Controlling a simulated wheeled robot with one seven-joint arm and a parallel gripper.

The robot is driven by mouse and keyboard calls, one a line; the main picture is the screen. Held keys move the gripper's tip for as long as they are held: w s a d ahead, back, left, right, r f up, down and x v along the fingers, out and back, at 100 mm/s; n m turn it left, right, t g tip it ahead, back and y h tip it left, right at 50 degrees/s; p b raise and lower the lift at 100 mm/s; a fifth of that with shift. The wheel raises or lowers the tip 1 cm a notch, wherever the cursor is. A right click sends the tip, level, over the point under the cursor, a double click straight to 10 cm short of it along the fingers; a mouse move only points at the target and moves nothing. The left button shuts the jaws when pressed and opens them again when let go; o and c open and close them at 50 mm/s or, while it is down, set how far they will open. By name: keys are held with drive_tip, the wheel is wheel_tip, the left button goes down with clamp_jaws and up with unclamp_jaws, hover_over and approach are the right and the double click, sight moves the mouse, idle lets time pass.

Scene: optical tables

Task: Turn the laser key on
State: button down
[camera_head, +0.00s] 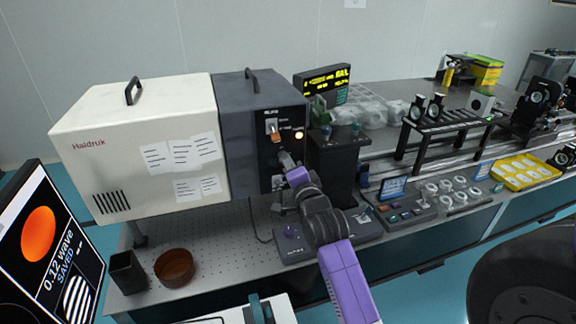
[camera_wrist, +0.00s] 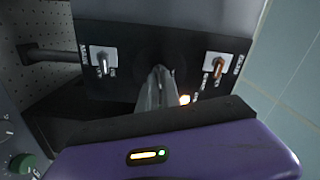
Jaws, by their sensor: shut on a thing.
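The dark grey laser box (camera_head: 232,130) stands beside the white cabinet, with a black control panel (camera_head: 264,165) on its front. My gripper (camera_head: 284,160) reaches the middle of this panel. In the wrist view my gripper (camera_wrist: 158,72) has its pale fingers close together, pointing at a dark round spot on the panel. They are shut on the laser key, which the fingers hide, so its angle cannot be told. An orange-tipped toggle switch (camera_head: 274,131) sits above my gripper, and an amber lamp (camera_head: 299,135) glows beside it.
A second toggle switch (camera_wrist: 103,62) is on the panel on the other side of my fingers. A black stand (camera_head: 335,165) is close on the right. A brown bowl (camera_head: 174,267) and a dark cup (camera_head: 128,272) stand on the perforated table at front left.

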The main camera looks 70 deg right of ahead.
drive_tip(key=shift+f+m+b, duration=0.1)
drive_tip(key=shift+m+b, duration=0.4)
drive_tip(key=shift+m, duration=1.4)
drive_tip(key=c, duration=1.6)
unclamp_jaws()
drive_tip(key=shift+o, duration=0.2)
drive_tip(key=b+v, duration=0.1)
drive_tip(key=v, duration=0.7)
drive_tip(key=shift+b, duration=0.4)
drive_tip(key=shift+d, duration=0.1)
